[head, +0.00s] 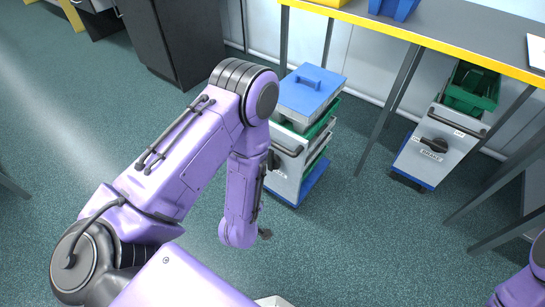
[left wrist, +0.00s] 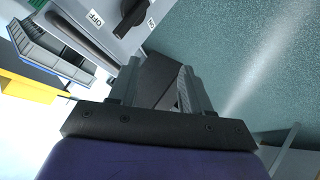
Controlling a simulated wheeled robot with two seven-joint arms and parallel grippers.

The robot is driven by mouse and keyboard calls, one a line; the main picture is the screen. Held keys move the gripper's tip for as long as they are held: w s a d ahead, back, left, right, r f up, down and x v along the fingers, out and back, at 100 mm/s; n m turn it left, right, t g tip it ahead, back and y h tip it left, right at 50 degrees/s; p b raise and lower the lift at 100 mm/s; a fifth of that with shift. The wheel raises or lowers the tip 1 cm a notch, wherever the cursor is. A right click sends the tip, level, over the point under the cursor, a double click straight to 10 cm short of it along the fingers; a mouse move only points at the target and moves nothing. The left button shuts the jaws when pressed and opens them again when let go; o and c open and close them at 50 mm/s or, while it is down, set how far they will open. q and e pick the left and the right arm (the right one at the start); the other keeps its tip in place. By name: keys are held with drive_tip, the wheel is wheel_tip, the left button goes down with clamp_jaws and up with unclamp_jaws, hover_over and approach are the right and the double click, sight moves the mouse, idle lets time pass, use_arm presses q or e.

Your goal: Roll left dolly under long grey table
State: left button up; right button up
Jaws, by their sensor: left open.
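The left dolly (head: 287,184) is a pale grey cart with a blue lid, green trays and a blue base, standing in front of the left part of the long grey table (head: 455,32). The table has a yellow front edge and dark legs. My left forearm hides part of the dolly's left side in the head view. My left gripper (left wrist: 162,78) is open in the left wrist view. Its fingers are close to the dolly's grey panel (left wrist: 105,40), with its OFF label and dark knob; contact cannot be told. My right gripper is out of view.
A second dolly (head: 430,160) with a green bin stands under the table's right part, near a leg. A dark cabinet (head: 178,40) stands at the upper left. Blue bins (head: 395,8) sit on the table. The floor between the two dollies is clear apart from table legs.

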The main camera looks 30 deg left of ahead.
use_arm(q)
drive_tip(key=w+f+n+t+y+b, duration=0.35)
drive_tip(key=w+n+b, duration=0.25)
drive_tip(key=w+b, duration=0.35)
drive_tip(key=n+t+y+b, duration=0.2)
drive_tip(key=n+y+b, duration=0.2)
drive_tip(key=n+b, duration=0.35)
approach(271, 144)
drive_tip(key=f, duration=0.1)
drive_tip(key=shift+n, duration=0.55)
drive_tip(key=x, duration=1)
drive_tip(key=shift+w+a+r+b, duration=0.1)
drive_tip(key=shift+w+r+b, duration=0.1)
drive_tip(key=shift+w+b, duration=0.1)
drive_tip(key=shift+w+a, duration=0.2)
drive_tip(key=shift+w, duration=0.05)
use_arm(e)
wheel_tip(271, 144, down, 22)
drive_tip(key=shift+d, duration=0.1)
use_arm(q)
clamp_jaws()
